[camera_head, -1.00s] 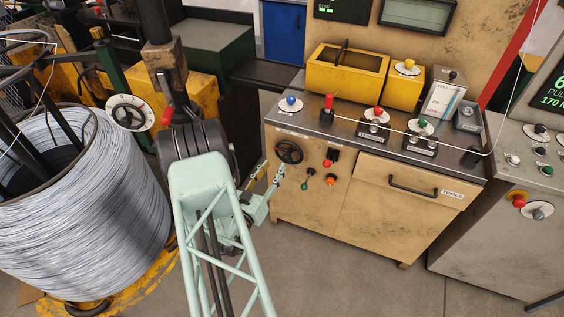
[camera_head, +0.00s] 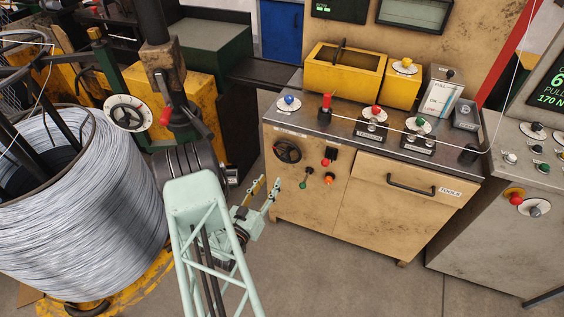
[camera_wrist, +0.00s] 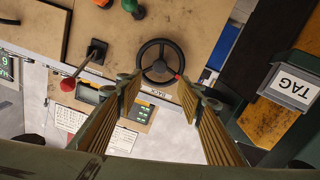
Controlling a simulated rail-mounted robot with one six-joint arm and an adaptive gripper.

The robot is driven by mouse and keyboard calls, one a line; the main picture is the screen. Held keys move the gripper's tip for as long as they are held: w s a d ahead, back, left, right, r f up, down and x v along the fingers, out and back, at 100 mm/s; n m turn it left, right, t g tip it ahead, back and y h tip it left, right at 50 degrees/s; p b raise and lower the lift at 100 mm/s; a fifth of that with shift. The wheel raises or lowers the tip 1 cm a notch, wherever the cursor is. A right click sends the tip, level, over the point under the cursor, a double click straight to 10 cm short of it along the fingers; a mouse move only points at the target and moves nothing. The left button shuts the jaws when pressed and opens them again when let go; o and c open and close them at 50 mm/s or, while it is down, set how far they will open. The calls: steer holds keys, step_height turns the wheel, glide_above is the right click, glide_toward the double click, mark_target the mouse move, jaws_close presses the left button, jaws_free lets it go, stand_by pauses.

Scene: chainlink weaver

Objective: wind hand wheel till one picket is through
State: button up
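The hand wheel (camera_head: 287,151) is a black spoked wheel on the upper left of the tan cabinet's front. It also shows in the wrist view, where its rim (camera_wrist: 141,59) lies just beyond and between my fingertips, with a small red part at its lower right edge. My gripper (camera_head: 265,185) is open and empty, below and left of the wheel in the head view. In the wrist view its two ribbed tan fingers (camera_wrist: 160,84) stand wide apart, and a gap to the wheel seems to remain. I see no picket that I can make out clearly.
A red-tipped lever (camera_wrist: 68,84) and a green knob (camera_head: 304,182) sit near the wheel. The cabinet top (camera_head: 340,134) carries several knobs and a yellow box (camera_head: 346,75). A wire coil (camera_head: 90,200) stands at left. Floor in front is clear.

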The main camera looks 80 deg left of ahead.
mark_target(284, 160)
steer(key=shift+x, duration=6.65)
steer(key=shift+c, duration=0.7)
steer(key=c, duration=1)
steer(key=shift+w+m, duration=0.1)
steer(key=shift+m, duration=0.2)
